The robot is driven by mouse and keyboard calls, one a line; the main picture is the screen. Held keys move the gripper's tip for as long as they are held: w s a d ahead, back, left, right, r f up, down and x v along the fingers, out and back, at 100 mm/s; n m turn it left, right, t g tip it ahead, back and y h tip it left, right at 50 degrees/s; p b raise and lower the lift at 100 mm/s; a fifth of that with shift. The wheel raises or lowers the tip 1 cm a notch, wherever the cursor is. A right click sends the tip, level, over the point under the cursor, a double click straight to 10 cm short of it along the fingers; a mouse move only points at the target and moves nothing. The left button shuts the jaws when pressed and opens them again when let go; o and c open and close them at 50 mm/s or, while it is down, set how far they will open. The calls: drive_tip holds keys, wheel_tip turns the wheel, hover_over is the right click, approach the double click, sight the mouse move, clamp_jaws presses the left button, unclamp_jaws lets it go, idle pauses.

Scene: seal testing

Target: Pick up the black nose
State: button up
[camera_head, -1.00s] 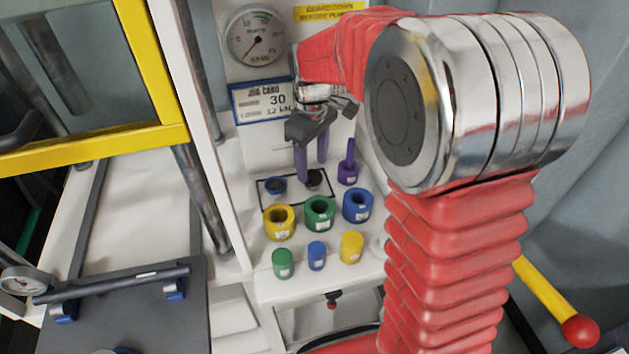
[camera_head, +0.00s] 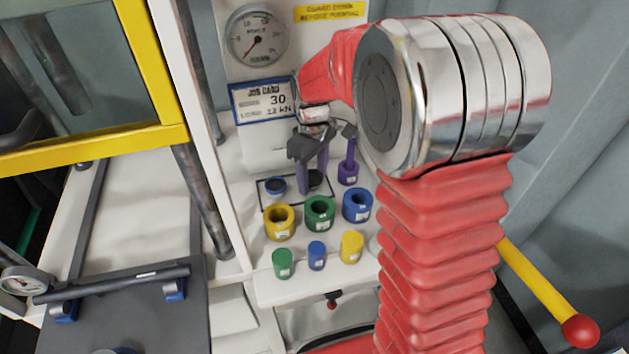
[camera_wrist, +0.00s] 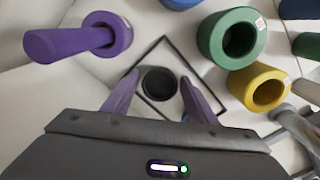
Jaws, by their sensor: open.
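The black nose (camera_head: 315,179) is a small dark round piece inside the black outline on the white bench. In the wrist view the black nose (camera_wrist: 159,83) looks like a dark round cup between the fingers. My gripper (camera_head: 312,183) points down, open and empty, with its tips low near the nose; the wrist view shows the fingers (camera_wrist: 160,79) apart on either side of it. I cannot tell the exact height of the tips.
A purple post on a ring base (camera_head: 348,174) stands close on the right. Yellow (camera_head: 279,223), green (camera_head: 319,213) and blue (camera_head: 357,206) rings stand in front, with small green, blue and yellow cylinders nearer. A job card (camera_head: 262,101) and gauge are behind.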

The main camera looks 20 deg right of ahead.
sight(313, 178)
drive_tip(key=shift+c, duration=0.7)
drive_tip(key=c, duration=0.9)
drive_tip(key=shift+o, duration=0.2)
drive_tip(key=shift+r, duration=0.1)
wheel_tip(313, 178, up, 10)
drive_tip(key=shift+s, duration=0.1)
idle(0.5)
